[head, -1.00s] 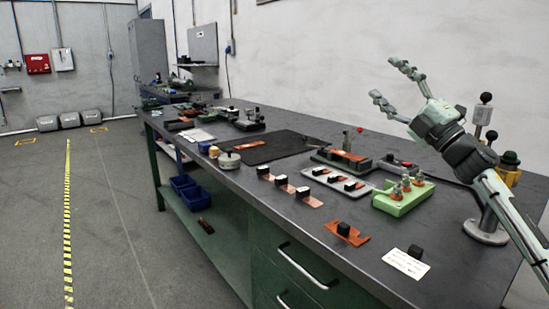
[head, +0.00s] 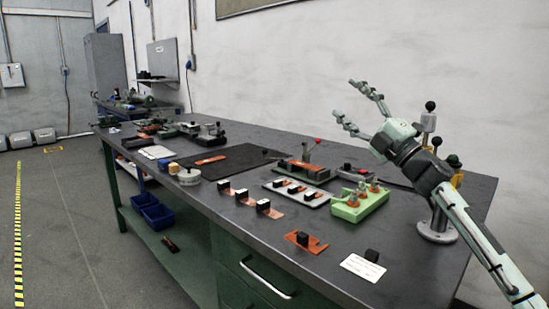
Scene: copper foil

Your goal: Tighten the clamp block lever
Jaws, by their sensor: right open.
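A dark green clamp block (head: 299,173) with a copper strip on top stands on the bench, right of the black mat. An upright lever (head: 307,152) with a red knob rises beside it; I cannot tell how tight it is. My right gripper (head: 346,101) is open and empty. In the picture its fingers point up and left, above and right of the red-knobbed lever, apart from it. My left gripper is not in view.
A green block with several fittings (head: 357,205), a grey tray (head: 293,192) with black-topped pieces and a white label card (head: 363,267) lie on the bench (head: 220,240). A stand with a black knob (head: 438,232) is behind my right arm. A black mat (head: 235,162) lies farther left.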

